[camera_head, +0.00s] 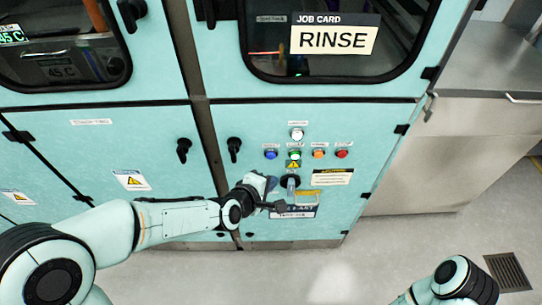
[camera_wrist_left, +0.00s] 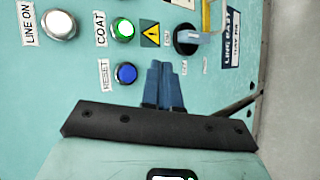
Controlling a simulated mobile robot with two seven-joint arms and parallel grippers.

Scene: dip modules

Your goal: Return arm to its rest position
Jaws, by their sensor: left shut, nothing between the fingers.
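My left arm reaches in from the left in the head view, with its left gripper (camera_head: 271,184) in front of the lower part of the control panel. In the left wrist view, the two blue fingers of the left gripper (camera_wrist_left: 163,68) are together with nothing between them. They point toward the panel, below the green COAT button (camera_wrist_left: 123,29) and right of the blue RESET button (camera_wrist_left: 126,73). A rotary switch (camera_wrist_left: 188,38) with a pale blue-grey handle is just beyond the fingertips; whether they touch is unclear. Part of my right arm shows at the lower right; its gripper is out of view.
The teal cabinet carries white, blue (camera_head: 270,154), green, orange (camera_head: 319,154) and red (camera_head: 342,154) buttons. A RINSE job card (camera_head: 335,38) is on the window above. Black door handles (camera_head: 183,149) stick out at left. A metal counter (camera_head: 450,150) stands at right; floor in front is clear.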

